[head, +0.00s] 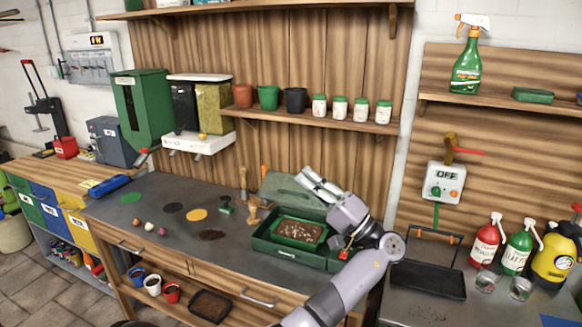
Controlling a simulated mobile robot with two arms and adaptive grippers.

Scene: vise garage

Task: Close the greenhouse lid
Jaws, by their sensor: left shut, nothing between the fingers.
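The greenhouse is a green box (268,247) on the grey workbench, with a smaller green tray of speckled brown soil (299,231) in it. Its grey-green lid (284,194) stands open, tilted up along the back of the box. My left gripper (312,180) is shut and empty. In the picture it lies over the right part of the lid, with its fingers pointing up and left. Its wrist hides the right part of the box and lid. I cannot tell whether the fingers touch the lid. My right gripper is not in view.
A shelf (330,121) with pots and jars runs above the bench. Wooden-handled tools (256,212) stand just left of the greenhouse. A black tray (428,279) and spray bottles (517,247) are to the right.

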